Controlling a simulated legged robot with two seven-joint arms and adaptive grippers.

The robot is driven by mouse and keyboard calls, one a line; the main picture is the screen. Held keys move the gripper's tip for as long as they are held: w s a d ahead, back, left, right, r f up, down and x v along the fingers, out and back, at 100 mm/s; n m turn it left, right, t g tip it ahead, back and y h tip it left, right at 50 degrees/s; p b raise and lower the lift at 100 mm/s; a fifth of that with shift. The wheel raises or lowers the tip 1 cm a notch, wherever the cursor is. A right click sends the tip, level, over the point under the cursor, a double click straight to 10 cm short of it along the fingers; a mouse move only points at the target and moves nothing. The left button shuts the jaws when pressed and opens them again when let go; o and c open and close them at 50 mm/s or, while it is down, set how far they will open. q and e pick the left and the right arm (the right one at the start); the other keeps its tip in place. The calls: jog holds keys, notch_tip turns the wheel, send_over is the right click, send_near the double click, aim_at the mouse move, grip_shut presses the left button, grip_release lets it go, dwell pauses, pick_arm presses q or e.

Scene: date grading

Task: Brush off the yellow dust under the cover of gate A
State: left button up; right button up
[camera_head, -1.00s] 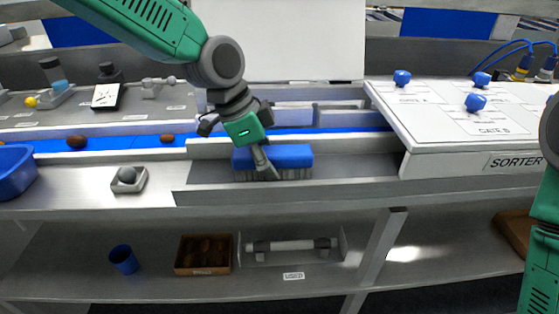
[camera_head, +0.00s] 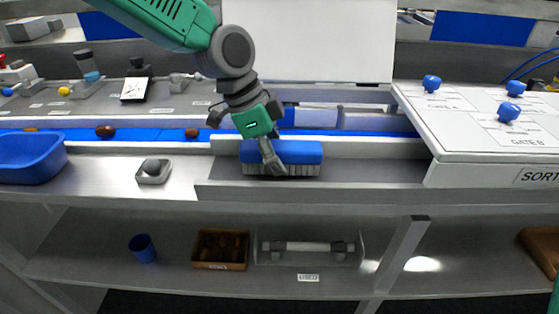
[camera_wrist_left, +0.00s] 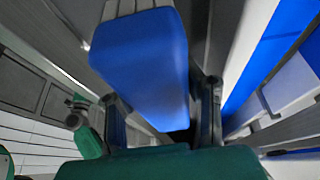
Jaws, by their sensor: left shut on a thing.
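A brush with a blue block (camera_head: 300,152) and grey bristles, bristles down, is in my left gripper (camera_head: 268,150). It is over the long grey channel at the front of the bench; whether the bristles touch the surface I cannot tell. In the left wrist view the blue block (camera_wrist_left: 140,60) lies between the fingers (camera_wrist_left: 165,118). The gate A cover (camera_head: 445,104), a white plate with a blue knob (camera_head: 432,82), lies flat on the white sorter housing at the right, apart from the brush. I see no yellow dust. My right gripper is out of view.
A tall white panel (camera_head: 310,40) stands behind the brush. A blue belt (camera_head: 150,135) with brown dates runs behind the channel. The channel right of the brush (camera_head: 375,170) is clear.

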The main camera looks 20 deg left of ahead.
aim_at(279, 145)
pick_arm(q)
notch_tip(279, 145, up, 4)
jog(key=shift+f, duration=0.1)
jog(key=shift+r, duration=3.45)
